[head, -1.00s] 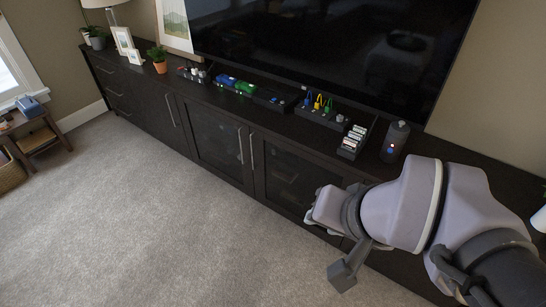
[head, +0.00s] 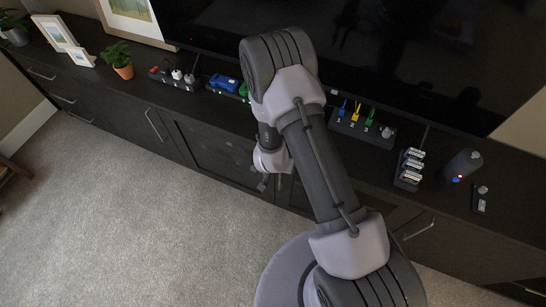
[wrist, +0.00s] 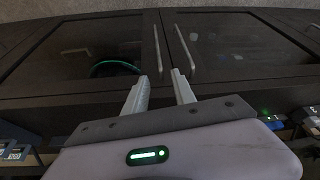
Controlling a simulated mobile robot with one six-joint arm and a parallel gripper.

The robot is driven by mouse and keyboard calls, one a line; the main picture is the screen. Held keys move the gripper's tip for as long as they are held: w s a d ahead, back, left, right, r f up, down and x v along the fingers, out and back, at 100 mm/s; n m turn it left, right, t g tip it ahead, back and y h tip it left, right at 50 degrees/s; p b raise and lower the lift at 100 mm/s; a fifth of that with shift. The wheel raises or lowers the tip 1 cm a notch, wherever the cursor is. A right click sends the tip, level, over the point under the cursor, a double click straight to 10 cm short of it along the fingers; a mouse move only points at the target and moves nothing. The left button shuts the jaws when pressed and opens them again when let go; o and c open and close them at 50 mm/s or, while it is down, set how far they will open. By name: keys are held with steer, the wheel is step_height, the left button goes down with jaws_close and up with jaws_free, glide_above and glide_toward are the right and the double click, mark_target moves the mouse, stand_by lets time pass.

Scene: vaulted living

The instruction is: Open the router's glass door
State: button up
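The dark cabinet has two glass doors side by side. In the wrist view, which sees the cabinet upside down, the left glass door (wrist: 85,50) shows a curved green glow (wrist: 112,64) behind its pane, perhaps the router. Its bar handle (wrist: 158,48) stands beside the other door's handle (wrist: 187,46). My gripper (wrist: 160,76) is open and empty, and the end of the left handle shows between its fingertips; I cannot tell the depth gap. In the head view, my arm hides most of the gripper and the door behind it; the other glass door (head: 208,148) shows to the left.
On the cabinet top stand a power strip (head: 176,78), a cable dock (head: 362,128), a battery rack (head: 409,168) and a dark cylinder (head: 461,165), below a large television (head: 400,60). Bare carpet (head: 130,220) lies in front of the cabinet.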

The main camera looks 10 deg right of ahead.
steer(key=b+x, duration=0.4)
steer(key=x, duration=1.1)
steer(key=shift+s+f+b, duration=0.15)
steer(key=shift+b, duration=0.2)
steer(key=shift+c, duration=0.4)
jaws_close()
